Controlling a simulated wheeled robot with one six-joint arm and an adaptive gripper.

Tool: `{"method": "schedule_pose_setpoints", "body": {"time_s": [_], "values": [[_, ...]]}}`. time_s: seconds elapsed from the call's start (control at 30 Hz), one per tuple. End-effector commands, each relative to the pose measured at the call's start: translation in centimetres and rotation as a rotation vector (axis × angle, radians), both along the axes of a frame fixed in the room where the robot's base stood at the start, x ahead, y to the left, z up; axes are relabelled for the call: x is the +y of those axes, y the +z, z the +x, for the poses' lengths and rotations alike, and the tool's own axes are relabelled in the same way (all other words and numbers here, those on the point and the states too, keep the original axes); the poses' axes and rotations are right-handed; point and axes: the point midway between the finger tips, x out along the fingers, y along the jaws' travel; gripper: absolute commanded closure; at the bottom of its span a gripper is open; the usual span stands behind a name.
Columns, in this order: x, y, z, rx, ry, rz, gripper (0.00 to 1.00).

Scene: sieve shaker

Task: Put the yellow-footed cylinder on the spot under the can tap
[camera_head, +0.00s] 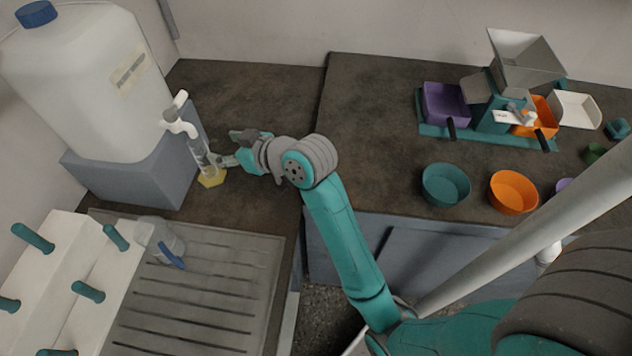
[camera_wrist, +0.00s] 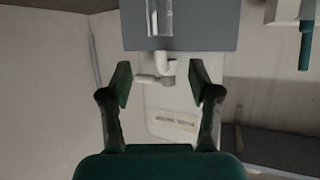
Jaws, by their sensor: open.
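The clear cylinder (camera_head: 203,160) with its yellow foot (camera_head: 211,180) stands upright on the dark worktop, in front of the grey block, close below the white tap (camera_head: 179,122) of the can (camera_head: 85,80). In the wrist view the cylinder (camera_wrist: 160,18) shows at the top edge, its foot out of frame, and the tap (camera_wrist: 160,72) shows between my fingers. My gripper (camera_head: 235,148) is open and empty, just right of the cylinder. In the wrist view my gripper (camera_wrist: 161,78) has its fingers spread, with the cylinder beyond their tips. The spot under the foot is hidden.
The can stands on a grey block (camera_head: 140,180). Bowls (camera_head: 446,184) and a teal-framed machine (camera_head: 490,115) are at right. The worktop behind my gripper is clear.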

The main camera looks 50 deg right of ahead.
Motion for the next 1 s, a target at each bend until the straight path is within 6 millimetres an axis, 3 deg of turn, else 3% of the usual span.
{"method": "schedule_pose_setpoints", "body": {"time_s": [0.17,0.37,0.7,1.0], "values": [[0.1,-0.4,-0.2,0.001,-0.005,0.003,0.38],[0.5,-4.1,-2.9,0.007,-0.053,0.031,0.38],[1.2,-11.5,-12.2,-0.004,-0.178,0.069,0.38],[1.6,-14.6,-21.8,-0.027,-0.252,0.064,0.38]]}}
